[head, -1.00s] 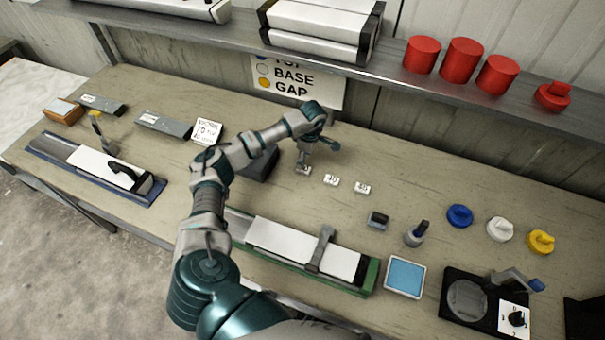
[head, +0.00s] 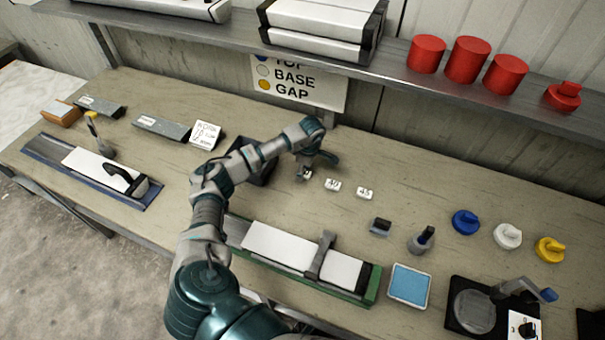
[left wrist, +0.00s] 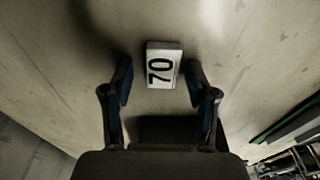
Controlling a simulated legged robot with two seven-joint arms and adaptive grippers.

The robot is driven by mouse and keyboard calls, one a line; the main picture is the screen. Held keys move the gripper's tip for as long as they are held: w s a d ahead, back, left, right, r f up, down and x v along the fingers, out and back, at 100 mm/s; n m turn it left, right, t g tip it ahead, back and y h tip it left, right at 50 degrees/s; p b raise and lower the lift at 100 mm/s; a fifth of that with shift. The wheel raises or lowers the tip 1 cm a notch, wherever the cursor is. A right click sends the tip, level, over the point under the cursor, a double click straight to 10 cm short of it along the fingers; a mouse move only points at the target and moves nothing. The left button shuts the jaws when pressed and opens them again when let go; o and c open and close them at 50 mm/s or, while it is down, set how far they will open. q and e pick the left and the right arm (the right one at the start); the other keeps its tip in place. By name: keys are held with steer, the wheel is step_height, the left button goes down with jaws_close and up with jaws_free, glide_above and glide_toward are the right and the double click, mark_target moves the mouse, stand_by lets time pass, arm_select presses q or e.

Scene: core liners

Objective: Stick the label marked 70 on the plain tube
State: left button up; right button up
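The label marked 70 (left wrist: 163,66) is a small white block lying on the bench; its black number reads sideways in the left wrist view. My left gripper (left wrist: 160,88) is open, with one finger on each side of the label's near end. In the head view my left gripper (head: 306,174) points down at the left end of the label row and hides most of this label. A white tube (head: 278,247) with no visible marking lies in a green cradle (head: 372,286), under a grey bracket. Another white tube (head: 92,167) lies in a blue tray (head: 42,150).
Two more labels (head: 333,185) (head: 364,193) lie to the right of my gripper. A small dark block (head: 380,226), a grey stamp-like tool (head: 421,242) and a blue pad (head: 409,286) stand nearer. Coloured caps (head: 507,236) sit at right. A dark box (head: 258,165) stands behind my forearm.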

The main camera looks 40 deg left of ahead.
arm_select(q)
steer(key=shift+d+r, duration=0.1)
steer(key=shift+d, duration=0.2)
steer(key=c, duration=0.8)
steer(key=shift+d+r, duration=0.1)
steer(key=shift+d, duration=0.05)
steer(key=shift+a+r+p, duration=0.2)
steer(key=shift+r+p, duration=0.5)
steer(key=shift+r, duration=0.25)
steer(key=shift+a+r+p, duration=0.15)
steer(key=shift+r+p, duration=0.5)
steer(key=shift+r, duration=0.25)
steer(key=shift+d+r+p, duration=0.25)
steer(key=shift+r+p, duration=0.5)
steer(key=shift+r, duration=0.4)
arm_select(e)
steer(key=r, duration=0.4)
steer(key=shift+w+d, duration=0.25)
steer(key=shift+w, duration=0.1)
